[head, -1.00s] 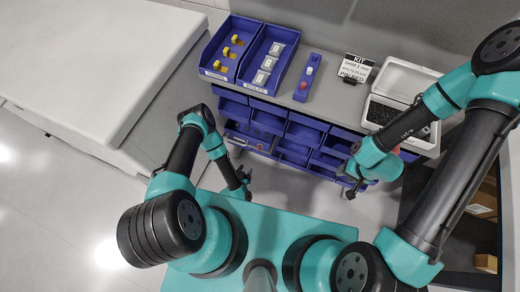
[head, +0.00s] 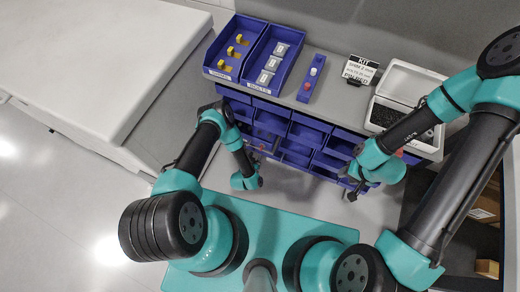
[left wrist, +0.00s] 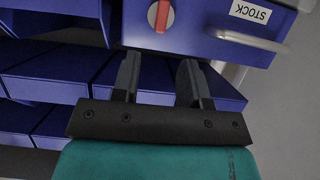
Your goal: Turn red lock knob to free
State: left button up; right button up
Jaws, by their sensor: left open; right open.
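The red lock knob (left wrist: 161,16) is at the top of the left wrist view, a red bar standing nearly upright in that picture on a pale round plate. It is on the blue front of the STOCK drawer (left wrist: 200,25), left of the upside-down STOCK label and the grey handle (left wrist: 250,40). My left gripper (left wrist: 160,70) is open and empty, its fingers pointing towards the drawer front, apart from the knob. In the head view my left gripper (head: 258,160) is low before the blue bins; the knob is too small to make out there. My right gripper (head: 352,190) is open and empty.
Blue bins (head: 325,160) fill the front below the grey bench top. The floor at left is clear.

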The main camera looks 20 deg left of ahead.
pick_arm(q)
jog(key=x, duration=0.7)
jog(key=shift+w, duration=0.2)
jog(key=shift+c, duration=0.3)
grip_shut()
